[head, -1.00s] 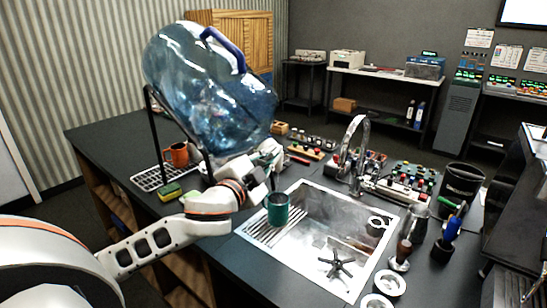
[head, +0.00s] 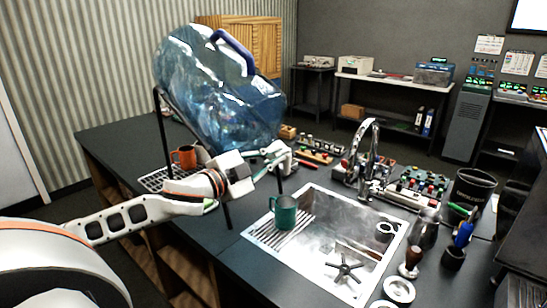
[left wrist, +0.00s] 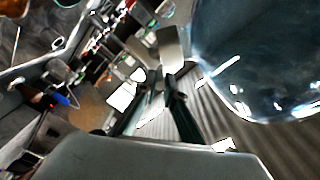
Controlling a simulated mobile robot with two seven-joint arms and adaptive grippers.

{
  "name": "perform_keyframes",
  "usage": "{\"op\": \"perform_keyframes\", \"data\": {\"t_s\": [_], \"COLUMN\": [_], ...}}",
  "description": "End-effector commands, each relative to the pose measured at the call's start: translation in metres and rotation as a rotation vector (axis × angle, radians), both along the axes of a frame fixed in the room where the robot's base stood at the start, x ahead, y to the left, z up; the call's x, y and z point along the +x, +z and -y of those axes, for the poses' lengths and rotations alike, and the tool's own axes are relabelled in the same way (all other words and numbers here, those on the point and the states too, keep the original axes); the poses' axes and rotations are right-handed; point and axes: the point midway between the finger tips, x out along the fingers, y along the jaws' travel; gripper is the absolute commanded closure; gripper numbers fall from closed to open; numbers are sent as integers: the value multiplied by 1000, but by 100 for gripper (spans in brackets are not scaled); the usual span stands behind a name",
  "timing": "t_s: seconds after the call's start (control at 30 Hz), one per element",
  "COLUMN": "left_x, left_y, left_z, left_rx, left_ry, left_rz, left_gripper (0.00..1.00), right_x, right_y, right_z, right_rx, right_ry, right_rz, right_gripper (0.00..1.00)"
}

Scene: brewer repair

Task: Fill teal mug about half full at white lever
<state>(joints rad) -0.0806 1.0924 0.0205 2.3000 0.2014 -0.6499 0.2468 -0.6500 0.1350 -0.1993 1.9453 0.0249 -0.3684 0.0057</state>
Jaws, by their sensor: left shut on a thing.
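The teal mug (head: 285,214) stands upright on the ribbed drainboard at the left of the sink, its handle to the left. I cannot tell how much water is in it. The big blue bottle (head: 220,95) lies tilted on a black stand behind it. My left gripper (head: 279,158) is above and beyond the mug, beside the bottle's lower right end. In the left wrist view its fingers (left wrist: 168,78) close on a small pale piece, which looks like the white lever (left wrist: 170,48). The lever is mostly hidden by the fingers. My right gripper is out of view.
The counter front left is clear.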

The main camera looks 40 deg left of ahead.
Motion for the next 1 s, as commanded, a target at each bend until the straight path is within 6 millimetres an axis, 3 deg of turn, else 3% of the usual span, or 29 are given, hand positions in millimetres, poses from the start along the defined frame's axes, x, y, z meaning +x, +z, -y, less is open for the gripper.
{"op": "perform_keyframes", "data": {"t_s": [0.13,0.17,0.2,0.67,1.0], "left_x": [0,0,0,-3,-31], "left_y": [1,1,1,0,-2], "left_z": [-1,-1,-1,-1,-5], "left_rx": [1,1,1,0,-2], "left_ry": [2,2,3,2,2], "left_rz": [3,3,2,0,-3], "left_gripper": [100,83,74,74,74], "right_x": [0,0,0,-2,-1], "right_y": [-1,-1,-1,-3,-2], "right_z": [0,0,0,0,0], "right_rx": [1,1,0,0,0], "right_ry": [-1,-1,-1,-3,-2], "right_rz": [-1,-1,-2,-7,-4], "right_gripper": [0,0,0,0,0]}}
